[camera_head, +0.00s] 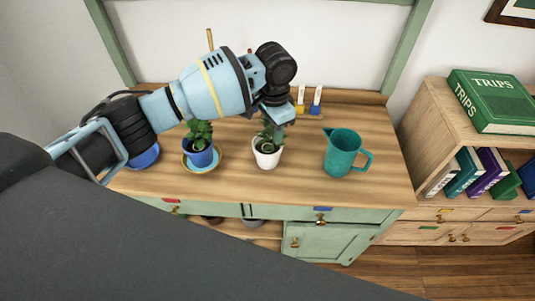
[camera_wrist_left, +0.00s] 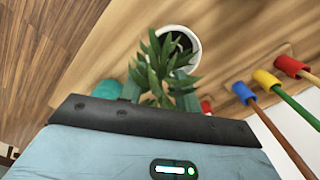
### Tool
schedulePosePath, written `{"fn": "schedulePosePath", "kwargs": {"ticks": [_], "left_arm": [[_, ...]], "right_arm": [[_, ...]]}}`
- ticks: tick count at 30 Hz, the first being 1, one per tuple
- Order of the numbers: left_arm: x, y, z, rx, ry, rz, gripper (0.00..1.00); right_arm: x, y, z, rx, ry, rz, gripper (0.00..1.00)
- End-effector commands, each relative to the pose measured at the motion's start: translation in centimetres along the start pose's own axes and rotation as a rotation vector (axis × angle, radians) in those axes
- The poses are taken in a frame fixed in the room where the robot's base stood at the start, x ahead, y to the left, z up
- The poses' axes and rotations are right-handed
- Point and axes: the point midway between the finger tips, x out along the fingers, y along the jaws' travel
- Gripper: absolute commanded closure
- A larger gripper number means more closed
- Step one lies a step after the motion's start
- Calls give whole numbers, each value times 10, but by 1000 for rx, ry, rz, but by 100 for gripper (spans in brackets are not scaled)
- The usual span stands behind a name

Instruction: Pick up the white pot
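The white pot (camera_head: 267,160) holds a leafy green plant and stands upright on the wooden cabinet top, near its middle. My left gripper (camera_head: 277,119) is above the pot, at the plant's leaves, with its wrist and hand hiding part of the plant. In the left wrist view, the white pot (camera_wrist_left: 197,52) shows at the top, beyond the plant's leaves (camera_wrist_left: 160,68). The left gripper's fingers (camera_wrist_left: 158,92) are apart, on either side of the leaves, and the pot's wall is beyond them. My right gripper is not in view.
A teal pitcher (camera_head: 343,155) stands right of the pot. A blue pot (camera_head: 200,156) with a plant sits on a saucer to its left. Coloured holders with thin sticks (camera_wrist_left: 243,91) stand at the back. A shelf with books (camera_head: 490,102) is at right.

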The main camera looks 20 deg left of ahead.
Motion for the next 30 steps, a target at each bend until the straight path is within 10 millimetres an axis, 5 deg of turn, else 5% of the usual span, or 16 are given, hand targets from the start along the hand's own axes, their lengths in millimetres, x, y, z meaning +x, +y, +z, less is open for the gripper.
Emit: {"fn": "schedulePosePath", "kwargs": {"ticks": [6, 13, 21, 30], "left_arm": [[22, 0, 0, -1, -1, 0, 67], [23, 0, 0, 0, 0, 0, 67], [23, 0, 0, 0, 1, 0, 100], [22, 0, 0, 0, 1, 0, 100]], "right_arm": [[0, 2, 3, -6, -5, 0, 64], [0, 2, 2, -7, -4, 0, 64], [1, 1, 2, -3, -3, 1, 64], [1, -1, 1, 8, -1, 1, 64]]}}
